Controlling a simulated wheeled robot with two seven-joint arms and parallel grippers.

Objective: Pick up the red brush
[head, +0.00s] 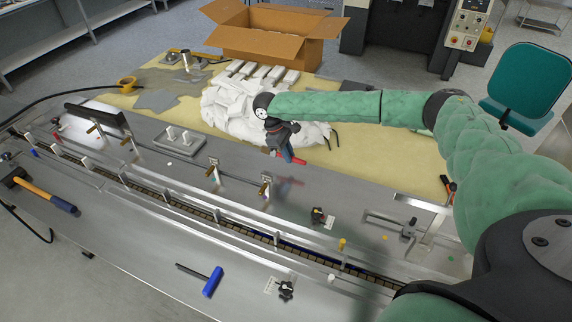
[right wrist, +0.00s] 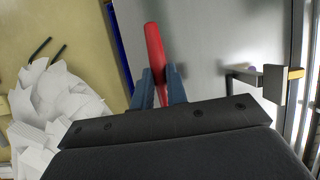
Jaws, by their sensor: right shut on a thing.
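The red brush (right wrist: 154,48) is between the two fingers of my right gripper (right wrist: 160,90) in the right wrist view, and its red end sticks out past the fingertips. In the head view my right gripper (head: 285,148) is above the back edge of the metal machine bed, near the white pile. A small red part of the brush (head: 298,161) shows at its fingertips. The gripper is shut on the brush. The rest of the brush is hidden by the gripper. My left gripper is not in view.
A pile of white wrappers (head: 232,108) lies on the yellowish table (head: 360,152) beside the gripper. Metal posts and guide rails run along the machine bed (head: 125,205). A blue-handled tool (head: 212,281) and a hammer (head: 45,193) lie in front. An open cardboard box (head: 265,45) stands behind.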

